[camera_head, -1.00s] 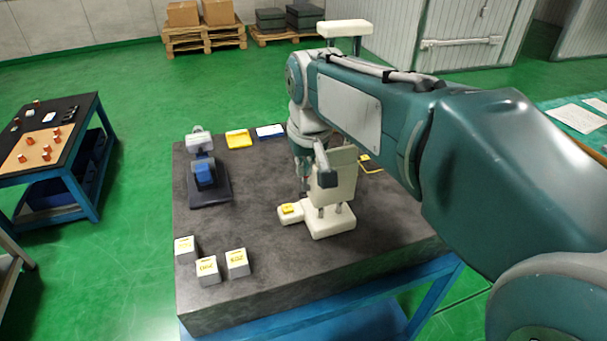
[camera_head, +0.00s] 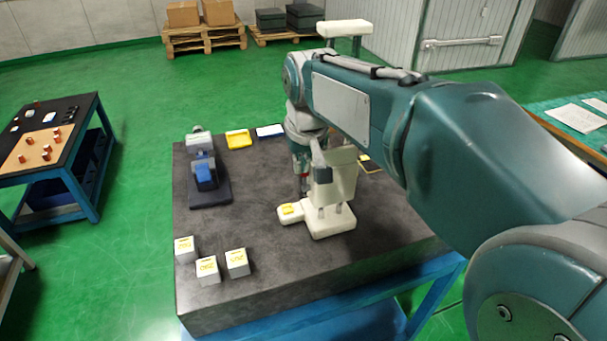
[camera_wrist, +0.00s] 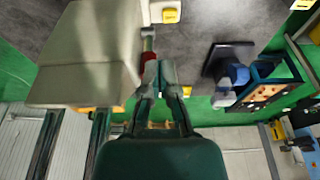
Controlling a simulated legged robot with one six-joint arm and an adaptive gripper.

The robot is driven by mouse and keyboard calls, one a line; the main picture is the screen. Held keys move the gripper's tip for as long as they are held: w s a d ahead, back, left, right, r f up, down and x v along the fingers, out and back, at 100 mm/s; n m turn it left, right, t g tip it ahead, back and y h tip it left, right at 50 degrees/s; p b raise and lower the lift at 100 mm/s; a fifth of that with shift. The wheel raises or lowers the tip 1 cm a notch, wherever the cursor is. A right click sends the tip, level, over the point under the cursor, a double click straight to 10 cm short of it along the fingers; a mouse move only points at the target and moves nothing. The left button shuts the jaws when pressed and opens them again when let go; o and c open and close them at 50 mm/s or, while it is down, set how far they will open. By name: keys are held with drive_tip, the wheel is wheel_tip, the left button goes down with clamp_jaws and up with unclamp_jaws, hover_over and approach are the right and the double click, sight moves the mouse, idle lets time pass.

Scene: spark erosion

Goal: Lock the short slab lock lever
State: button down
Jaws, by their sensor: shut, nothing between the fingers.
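A cream instrument (camera_head: 338,182) stands on the dark stone slab (camera_head: 260,265). In the wrist view its large pale body (camera_wrist: 85,55) fills the upper left. A short grey lever with a red end (camera_wrist: 148,57) sticks out beside that body; I take it for the lock lever. My gripper (camera_wrist: 161,66) is shut and empty, its fingertips beside the red end; I cannot tell whether they touch. In the head view my gripper (camera_head: 303,185) points down just left of the instrument, and the red (camera_head: 299,163) shows only as a small patch.
A blue-and-grey device on a dark base (camera_head: 207,180) stands at the slab's left. Several white blocks (camera_head: 237,262) sit at the front left. A yellow tray (camera_head: 238,139) lies at the back. The slab's middle left is clear.

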drive_tip(key=shift+w+a+f, duration=0.1)
drive_tip(key=shift+w+a, duration=0.1)
drive_tip(key=shift+w, duration=0.4)
drive_tip(key=shift+w+a+f, duration=0.1)
drive_tip(key=shift+w+a, duration=0.05)
drive_tip(key=shift+w, duration=0.4)
drive_tip(key=shift+w, duration=0.1)
drive_tip(key=shift+w+a+f, duration=0.15)
drive_tip(key=shift+w+f, duration=0.1)
drive_tip(key=shift+w, duration=0.2)
drive_tip(key=shift+w+a+f, duration=0.15)
drive_tip(key=shift+w+f, duration=0.05)
drive_tip(key=shift+w, duration=0.25)
drive_tip(key=shift+w+f, duration=0.1)
drive_tip(key=r, duration=0.2)
drive_tip(key=w+r, duration=0.1)
drive_tip(key=r, duration=0.2)
drive_tip(key=shift+w+a, duration=0.1)
drive_tip(key=shift+a, duration=0.05)
idle(1.0)
idle(0.4)
